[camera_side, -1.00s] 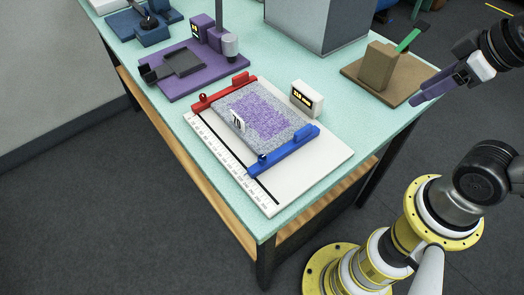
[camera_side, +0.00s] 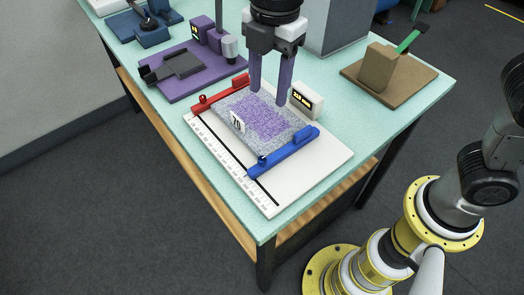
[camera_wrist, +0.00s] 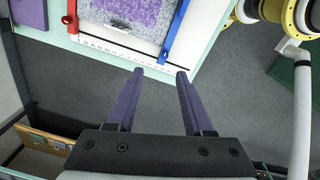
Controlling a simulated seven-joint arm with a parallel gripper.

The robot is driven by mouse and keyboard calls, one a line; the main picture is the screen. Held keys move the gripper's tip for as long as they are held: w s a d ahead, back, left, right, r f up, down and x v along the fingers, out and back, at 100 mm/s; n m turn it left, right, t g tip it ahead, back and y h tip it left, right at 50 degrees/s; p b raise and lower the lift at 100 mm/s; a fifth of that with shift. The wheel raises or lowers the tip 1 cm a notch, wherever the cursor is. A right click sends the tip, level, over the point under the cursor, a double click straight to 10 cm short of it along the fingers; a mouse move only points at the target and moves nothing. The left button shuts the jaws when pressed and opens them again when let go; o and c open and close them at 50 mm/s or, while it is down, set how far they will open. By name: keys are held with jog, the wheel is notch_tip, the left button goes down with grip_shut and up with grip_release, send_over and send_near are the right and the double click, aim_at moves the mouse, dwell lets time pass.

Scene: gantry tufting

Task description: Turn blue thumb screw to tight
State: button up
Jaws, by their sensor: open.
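The bar also shows in the wrist view (camera_wrist: 177,28); I cannot make out the knob's turn there. My gripper (camera_side: 268,98) points down with its two purple fingers apart and empty. In the side view it hangs over the far part of the fixture, apart from the screw. In the wrist view, the open fingers (camera_wrist: 160,72) show against the floor just off the fixture's scale edge.
A grey and purple tufted sample (camera_side: 262,118) lies between the blue bar and a red bar (camera_side: 215,96) on a white base (camera_side: 318,165). A small display (camera_side: 307,98) stands behind. A purple stand (camera_side: 185,75) and a brown block (camera_side: 378,65) flank it. The table's front is clear.

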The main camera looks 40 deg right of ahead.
aim_at(262, 158)
jog(key=shift+n, duration=0.3)
jog(key=f, duration=0.5)
jog(key=a+f, duration=0.1)
jog(key=f, duration=0.4)
jog(key=s+a+f, duration=0.1)
jog(key=f, duration=0.5)
jog(key=shift+a, duration=0.1)
jog(key=shift+r, duration=0.1)
grip_shut()
